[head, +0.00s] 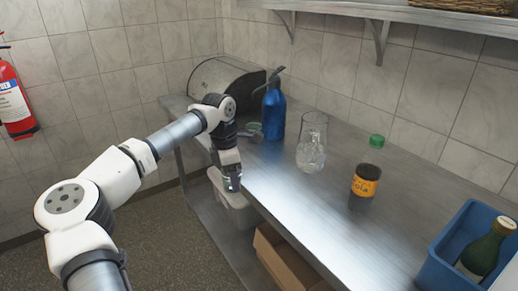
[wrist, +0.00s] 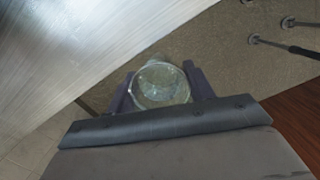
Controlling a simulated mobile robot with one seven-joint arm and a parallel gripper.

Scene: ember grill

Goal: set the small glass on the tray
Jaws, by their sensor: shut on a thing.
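The small glass (wrist: 160,84) is clear and round-rimmed. It sits between the two dark fingers of my gripper (wrist: 161,88) in the wrist view, and they are shut on it. In the head view my gripper (head: 232,183) points down by the left front edge of the steel counter, and the glass is too small to make out clearly. In the wrist view the floor lies behind the glass. I cannot make out a tray for certain in either view.
A pale bin (head: 238,215) stands below my gripper. The counter's front middle is clear.

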